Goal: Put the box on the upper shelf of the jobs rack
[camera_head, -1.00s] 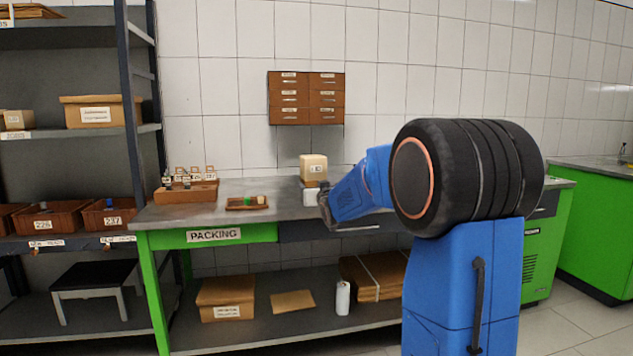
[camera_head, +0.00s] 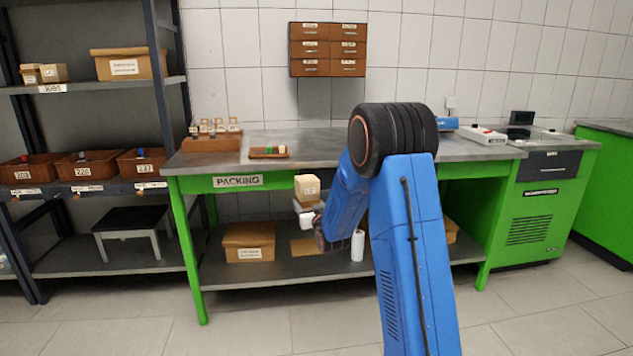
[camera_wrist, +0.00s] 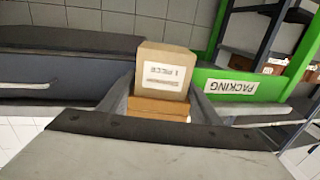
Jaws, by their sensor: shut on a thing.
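A small tan cardboard box (camera_head: 307,188) with a white label is held in front of the packing bench. My gripper (camera_head: 309,217) is at its lower end, partly hidden behind my blue arm in the head view. In the wrist view the box (camera_wrist: 161,78) sits between the two fingers of my gripper (camera_wrist: 158,100), its label upside down. A brown block-like piece shows just below it there.
The packing bench (camera_head: 225,182) has a small tray (camera_head: 268,153) and a wooden holder (camera_head: 212,142) on top. The rack's upper shelf (camera_head: 84,85) bears a large carton (camera_head: 125,64) and small boxes (camera_head: 45,72), with bare room between them. A stool (camera_head: 127,230) stands low at the left.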

